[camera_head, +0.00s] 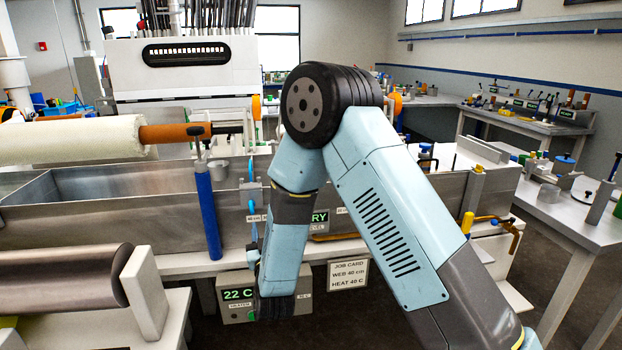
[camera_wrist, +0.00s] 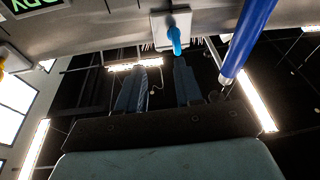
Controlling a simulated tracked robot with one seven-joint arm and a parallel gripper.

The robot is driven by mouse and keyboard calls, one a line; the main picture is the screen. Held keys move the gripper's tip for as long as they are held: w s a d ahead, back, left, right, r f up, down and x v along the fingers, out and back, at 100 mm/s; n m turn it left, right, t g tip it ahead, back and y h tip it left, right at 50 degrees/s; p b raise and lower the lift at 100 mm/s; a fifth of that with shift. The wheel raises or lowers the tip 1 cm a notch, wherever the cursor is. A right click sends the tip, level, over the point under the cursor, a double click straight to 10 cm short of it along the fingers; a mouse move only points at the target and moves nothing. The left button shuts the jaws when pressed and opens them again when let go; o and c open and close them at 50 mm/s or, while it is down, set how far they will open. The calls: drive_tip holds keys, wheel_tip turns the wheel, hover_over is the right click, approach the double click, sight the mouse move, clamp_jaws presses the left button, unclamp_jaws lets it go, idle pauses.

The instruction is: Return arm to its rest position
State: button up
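My arm (camera_head: 385,205) is bent, with its elbow high in the middle of the head view and the forearm hanging down in front of the bath. In the wrist view my gripper (camera_wrist: 159,80) has its two fingers apart with nothing between them, so it is open and empty. A blue lever (camera_wrist: 175,38) on a pale plate shows just beyond the fingers; I cannot tell how far off it is.
The metal resin bath (camera_head: 110,212) stands behind my forearm. A blue upright cylinder (camera_head: 208,215) is close on its left. A heater box (camera_head: 237,296) reading 22 C and a job card (camera_head: 348,275) are low by the arm. A white bench (camera_head: 575,215) stands right.

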drive_tip(key=w+d+r+g+h, duration=0.1)
drive_tip(key=w+d+r+g, duration=0.35)
drive_tip(key=d+r, duration=0.55)
drive_tip(key=s+d+r+m+g+h, duration=0.1)
drive_tip(key=s+d+r+g, duration=0.2)
drive_tip(key=d+r, duration=0.6)
drive_tip(key=s+d+r+m+g+h, duration=0.1)
drive_tip(key=s+d+g+h, duration=0.1)
drive_tip(key=s+d, duration=0.8)
drive_tip(key=s+d+r+m+g+h, duration=0.1)
drive_tip(key=s+d+g, duration=0.4)
drive_tip(key=s+d, duration=0.6)
drive_tip(key=s+m+h, duration=0.1)
drive_tip(key=s, duration=0.7)
drive_tip(key=shift+s+d, duration=0.2)
drive_tip(key=shift+d, duration=0.05)
drive_tip(key=shift+r, duration=0.1)
